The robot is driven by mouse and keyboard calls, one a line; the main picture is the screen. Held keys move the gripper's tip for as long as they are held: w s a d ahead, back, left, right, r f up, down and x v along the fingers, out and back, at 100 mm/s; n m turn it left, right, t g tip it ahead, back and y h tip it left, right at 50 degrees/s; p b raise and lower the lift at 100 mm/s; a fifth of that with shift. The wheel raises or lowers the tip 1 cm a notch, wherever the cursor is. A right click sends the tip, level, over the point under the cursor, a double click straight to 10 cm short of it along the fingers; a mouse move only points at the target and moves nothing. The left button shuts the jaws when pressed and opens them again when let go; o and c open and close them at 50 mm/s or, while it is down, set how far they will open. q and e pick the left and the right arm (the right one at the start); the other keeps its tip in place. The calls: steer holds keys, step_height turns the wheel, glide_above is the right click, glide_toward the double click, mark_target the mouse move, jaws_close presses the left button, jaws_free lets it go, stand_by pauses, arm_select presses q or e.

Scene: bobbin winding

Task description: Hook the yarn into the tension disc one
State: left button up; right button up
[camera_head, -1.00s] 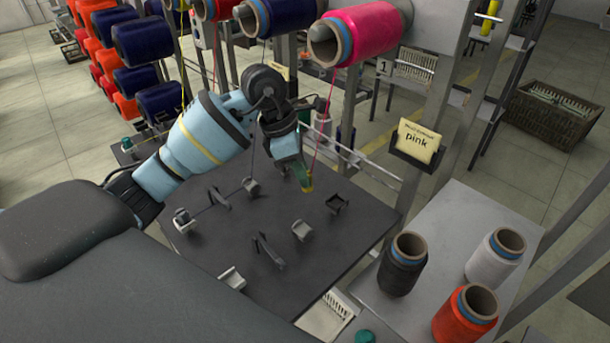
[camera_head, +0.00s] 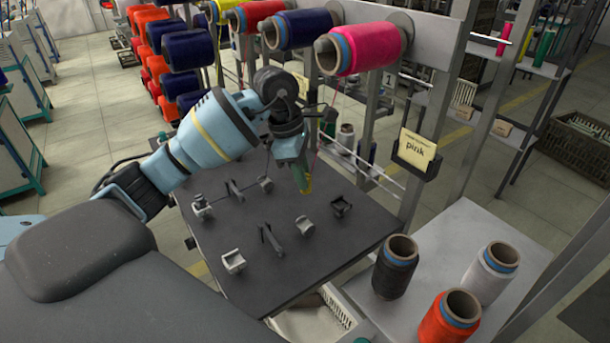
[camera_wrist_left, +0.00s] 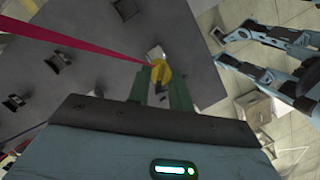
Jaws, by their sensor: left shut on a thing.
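My left gripper (camera_head: 306,188) has green fingers with yellow tips and hangs low over the dark table (camera_head: 330,260). It is shut on the pink yarn (camera_wrist_left: 75,42), which comes down from the pink spool (camera_head: 365,40). In the left wrist view the yarn runs taut from the upper left to the fingertips (camera_wrist_left: 160,72). A small grey bracket (camera_head: 305,226) and a black bracket (camera_head: 341,206) stand beside the gripper. Contact with either cannot be told. I cannot tell which fixture is tension disc one. My right gripper does not show.
More fixtures stand on the table: an upright metal post (camera_head: 271,238), a pale bracket (camera_head: 233,261) and a grey holder (camera_head: 202,207). A card reading "pink" (camera_head: 418,149) is on the frame. Black (camera_head: 395,272), white (camera_head: 490,278) and red (camera_head: 449,322) cones stand at the right.

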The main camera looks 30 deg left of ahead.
arm_select(q)
steer(key=shift+f, duration=0.1)
steer(key=shift+f, duration=0.45)
step_height(320, 180, down, 6)
steer(key=shift+f+b, duration=0.1)
steer(key=shift+b, duration=0.85)
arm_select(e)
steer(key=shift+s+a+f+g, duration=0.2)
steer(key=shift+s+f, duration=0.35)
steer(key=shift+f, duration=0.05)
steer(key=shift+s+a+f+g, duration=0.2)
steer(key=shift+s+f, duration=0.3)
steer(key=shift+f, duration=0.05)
arm_select(q)
steer(key=shift+f, duration=0.1)
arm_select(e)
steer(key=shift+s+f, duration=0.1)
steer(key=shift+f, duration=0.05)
arm_select(q)
steer(key=shift+f, duration=0.45)
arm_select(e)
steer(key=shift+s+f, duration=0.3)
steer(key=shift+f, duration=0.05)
arm_select(q)
steer(key=shift+f+b, duration=0.35)
steer(key=shift+f, duration=0.1)
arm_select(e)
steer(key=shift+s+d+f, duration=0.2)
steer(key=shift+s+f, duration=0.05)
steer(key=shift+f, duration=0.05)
